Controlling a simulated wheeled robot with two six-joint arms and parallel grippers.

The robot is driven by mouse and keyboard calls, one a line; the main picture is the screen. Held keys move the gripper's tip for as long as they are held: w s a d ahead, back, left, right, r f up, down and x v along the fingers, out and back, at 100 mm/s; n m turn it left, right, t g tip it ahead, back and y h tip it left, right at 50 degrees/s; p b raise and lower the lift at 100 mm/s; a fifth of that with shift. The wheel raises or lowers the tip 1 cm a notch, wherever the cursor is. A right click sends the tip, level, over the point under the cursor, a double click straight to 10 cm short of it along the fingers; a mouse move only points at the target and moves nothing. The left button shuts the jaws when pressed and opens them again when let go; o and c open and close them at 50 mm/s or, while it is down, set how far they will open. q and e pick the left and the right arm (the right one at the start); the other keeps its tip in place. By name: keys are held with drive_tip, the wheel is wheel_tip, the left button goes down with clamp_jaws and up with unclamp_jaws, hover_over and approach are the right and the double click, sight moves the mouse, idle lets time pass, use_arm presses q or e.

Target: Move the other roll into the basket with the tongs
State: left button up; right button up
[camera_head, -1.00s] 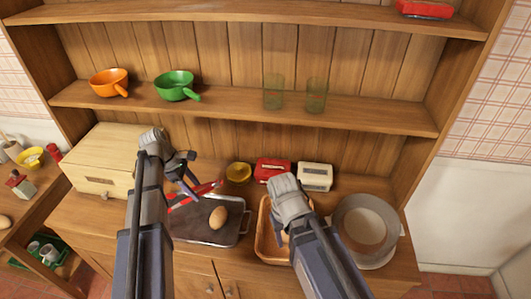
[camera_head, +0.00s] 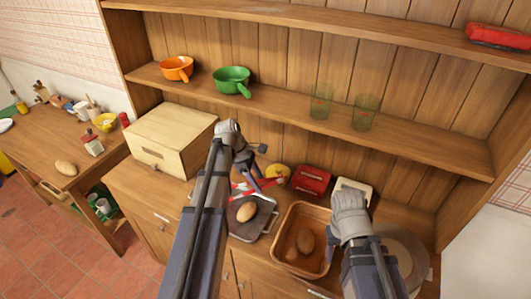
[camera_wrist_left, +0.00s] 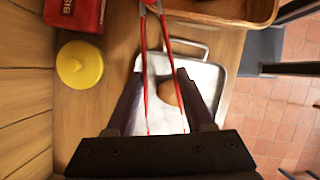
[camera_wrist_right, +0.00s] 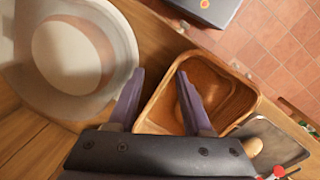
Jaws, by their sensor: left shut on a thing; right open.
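My left gripper (camera_head: 262,163) is shut on the red tongs (camera_head: 267,186), which reach over the metal tray. The left wrist view shows both tong arms (camera_wrist_left: 144,50) between its fingers (camera_wrist_left: 156,76). A brown roll (camera_head: 247,211) lies on the tray (camera_head: 262,225); it shows partly covered in the left wrist view (camera_wrist_left: 170,93). The wooden basket (camera_head: 281,243) stands right of the tray with one roll (camera_head: 305,241) inside. My right gripper (camera_wrist_right: 160,76) is open and empty, above the basket's right side. Its fingertips are hidden in the head view.
A wooden bread box (camera_head: 170,140) is left. Another roll (camera_head: 66,168) lies on the side table (camera_head: 40,150).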

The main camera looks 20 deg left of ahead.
use_arm(q)
drive_tip(key=w+r+n+t+y+p, duration=0.1)
drive_tip(key=w+r+n+t+p, duration=0.4)
drive_tip(key=r+n, duration=0.3)
drive_tip(key=n+t, duration=0.1)
drive_tip(key=n, duration=0.2)
drive_tip(key=shift+d+r, duration=0.25)
drive_tip(key=shift+w+f, duration=0.1)
drive_tip(key=shift+f, duration=0.1)
wheel_tip(320, 180, down, 10)
drive_tip(key=b, duration=0.9)
drive_tip(key=shift+r+b, duration=0.15)
drive_tip(key=shift+b, duration=0.25)
drive_tip(key=shift+o, duration=0.2)
clamp_jaws()
